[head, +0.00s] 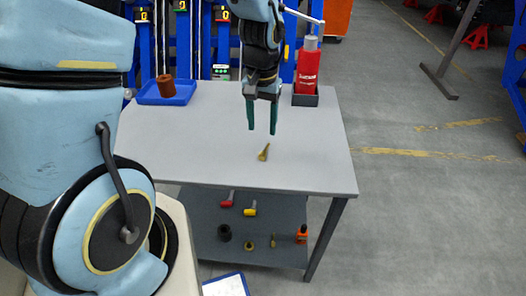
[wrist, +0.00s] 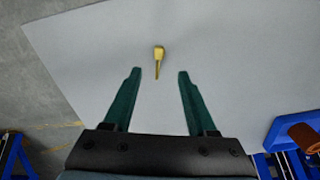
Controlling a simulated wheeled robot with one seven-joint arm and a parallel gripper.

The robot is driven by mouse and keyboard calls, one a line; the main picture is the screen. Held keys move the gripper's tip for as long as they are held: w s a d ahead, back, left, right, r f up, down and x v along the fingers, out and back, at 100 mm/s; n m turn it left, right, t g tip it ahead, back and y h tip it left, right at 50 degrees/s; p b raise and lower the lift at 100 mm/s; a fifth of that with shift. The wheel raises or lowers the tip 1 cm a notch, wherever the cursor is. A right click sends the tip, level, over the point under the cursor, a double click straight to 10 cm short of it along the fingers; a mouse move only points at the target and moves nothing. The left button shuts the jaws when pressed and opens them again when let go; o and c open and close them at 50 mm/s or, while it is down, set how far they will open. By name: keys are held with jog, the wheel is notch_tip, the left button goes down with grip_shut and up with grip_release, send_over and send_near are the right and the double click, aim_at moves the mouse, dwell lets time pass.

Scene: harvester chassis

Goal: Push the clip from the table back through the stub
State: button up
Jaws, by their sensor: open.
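The clip (head: 264,153) is a small brass-yellow pin with a thicker head, lying on the grey table (head: 200,135) near its front middle. In the wrist view the clip (wrist: 158,58) lies just beyond the fingertips, roughly centred between them, its thin end pointing toward my gripper. My gripper (head: 262,132) has two dark green fingers pointing down. It is open and empty, above the table and behind the clip in the head view. The wrist view shows the fingers (wrist: 158,72) spread apart with nothing between them. I cannot identify a stub for certain.
A blue tray (head: 150,96) with a reddish-brown cylinder (head: 166,86) stands at the back left. A red bottle (head: 308,68) stands in a dark holder at the back right. Small tools and parts lie on the lower shelf (head: 270,247). The table's middle is mostly clear.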

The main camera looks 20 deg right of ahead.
aim_at(263, 153)
notch_tip(263, 153, down, 4)
jog(key=shift+d+r, duration=0.15)
jog(key=shift+f+p, duration=1.15)
jog(key=shift+f, duration=1.75)
grip_shut()
